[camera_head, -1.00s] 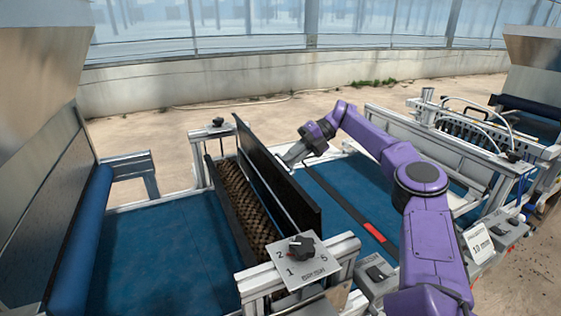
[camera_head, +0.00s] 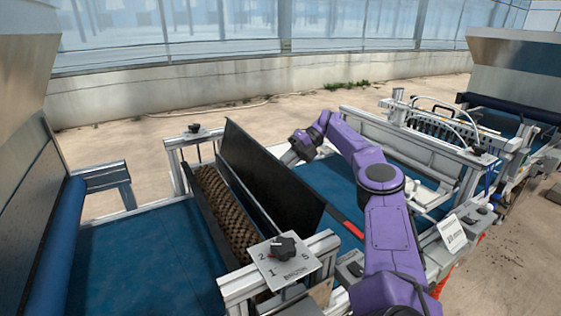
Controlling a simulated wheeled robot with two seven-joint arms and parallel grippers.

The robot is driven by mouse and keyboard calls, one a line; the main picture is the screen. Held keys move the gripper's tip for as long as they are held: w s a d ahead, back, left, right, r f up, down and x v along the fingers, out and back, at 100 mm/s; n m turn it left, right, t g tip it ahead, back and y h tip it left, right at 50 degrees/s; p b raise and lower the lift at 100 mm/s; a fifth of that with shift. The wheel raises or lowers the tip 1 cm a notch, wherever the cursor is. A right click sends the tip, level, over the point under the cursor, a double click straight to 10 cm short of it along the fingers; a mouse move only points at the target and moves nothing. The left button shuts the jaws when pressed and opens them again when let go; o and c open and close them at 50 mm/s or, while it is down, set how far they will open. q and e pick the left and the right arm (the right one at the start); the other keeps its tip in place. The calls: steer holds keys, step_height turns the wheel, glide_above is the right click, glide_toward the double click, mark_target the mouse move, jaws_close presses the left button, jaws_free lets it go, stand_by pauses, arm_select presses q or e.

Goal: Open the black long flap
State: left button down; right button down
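The black long flap (camera_head: 270,172) runs along the right side of the roller and is swung open, leaning to the right. The bristly brown roller (camera_head: 224,203) shows uncovered on its left. My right arm comes in from the lower right, and its gripper (camera_head: 291,156) is at the flap's far right side, close to its upper edge. The fingertips are partly hidden behind the flap, so I cannot tell whether they are open or touch it. My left gripper is not in view.
A dial plate with a black knob (camera_head: 283,248) stands at the roller's near end. Blue belt (camera_head: 145,255) lies left of the roller, with more to the right. A metal frame with hoses (camera_head: 440,125) stands at the right. A metal hopper (camera_head: 25,80) rises at the left.

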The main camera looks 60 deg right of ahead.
steer(key=shift+s+d+f, duration=0.2)
steer(key=shift+d+f, duration=0.05)
steer(key=shift+f, duration=0.4)
steer(key=c, duration=1.3)
jaws_free()
steer(key=shift+c, duration=0.2)
steer(key=shift+o, duration=0.9)
steer(key=shift+d+f, duration=0.1)
steer(key=shift+d, duration=0.2)
steer(key=shift+a, duration=0.1)
steer(key=shift+w+r, duration=0.15)
steer(key=shift+r, duration=0.1)
